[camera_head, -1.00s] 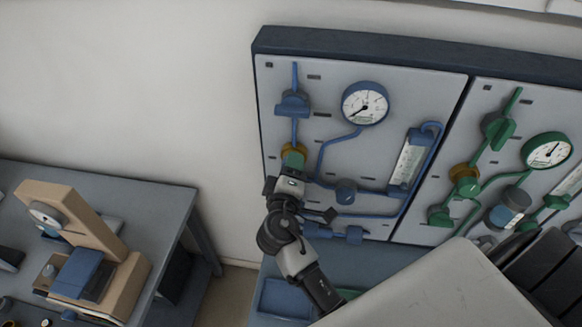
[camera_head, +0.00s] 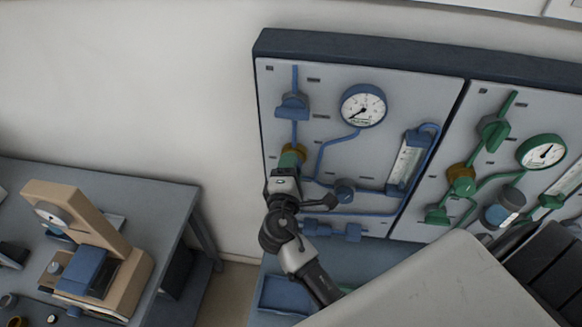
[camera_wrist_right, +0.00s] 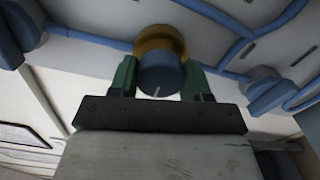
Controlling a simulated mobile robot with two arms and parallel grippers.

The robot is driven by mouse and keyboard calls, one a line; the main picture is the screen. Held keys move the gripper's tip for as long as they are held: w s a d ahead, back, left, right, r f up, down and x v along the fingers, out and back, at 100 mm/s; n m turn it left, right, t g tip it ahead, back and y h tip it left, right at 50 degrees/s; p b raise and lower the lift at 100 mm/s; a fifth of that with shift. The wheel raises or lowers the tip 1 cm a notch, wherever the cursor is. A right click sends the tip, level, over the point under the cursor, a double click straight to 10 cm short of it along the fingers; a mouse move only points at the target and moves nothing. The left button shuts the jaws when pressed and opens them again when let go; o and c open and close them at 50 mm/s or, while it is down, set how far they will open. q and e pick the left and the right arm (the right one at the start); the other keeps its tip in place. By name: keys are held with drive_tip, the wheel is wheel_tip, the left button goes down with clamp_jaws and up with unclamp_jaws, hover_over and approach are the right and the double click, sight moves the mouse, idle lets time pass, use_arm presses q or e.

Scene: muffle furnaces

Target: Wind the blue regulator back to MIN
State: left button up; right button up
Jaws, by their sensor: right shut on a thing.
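The blue regulator (camera_wrist_right: 161,74) is a round knob with a white mark on its face and a brass collar behind it. In the right wrist view the mark points towards the bottom of the picture. My right gripper (camera_wrist_right: 162,82) is shut on the knob, with one green finger on each side. In the head view the right gripper (camera_head: 289,160) covers the knob, and only the brass collar (camera_head: 294,149) shows above it. The blue panel's round gauge (camera_head: 363,105) is up and right of the gripper, its needle pointing lower left. The MIN marking is not readable. My left gripper is not in view.
A flow tube (camera_head: 404,163) stands farther right. The green-piped panel (camera_head: 520,110) adjoins. A bench (camera_head: 165,200) with a tan instrument (camera_head: 84,222) stands left.

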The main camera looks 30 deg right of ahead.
drive_tip(key=shift+r, duration=0.2)
drive_tip(key=o, duration=0.7)
drive_tip(key=shift+d, duration=0.1)
drive_tip(key=shift+c, duration=0.2)
drive_tip(key=shift+o, duration=1.4)
drive_tip(key=shift+w+f, duration=0.1)
drive_tip(key=shift+f, duration=0.1)
drive_tip(key=b+v, duration=0.5)
drive_tip(key=v, duration=0.5)
drive_tip(key=shift+s+a, duration=0.25)
drive_tip(key=shift+s, duration=0.05)
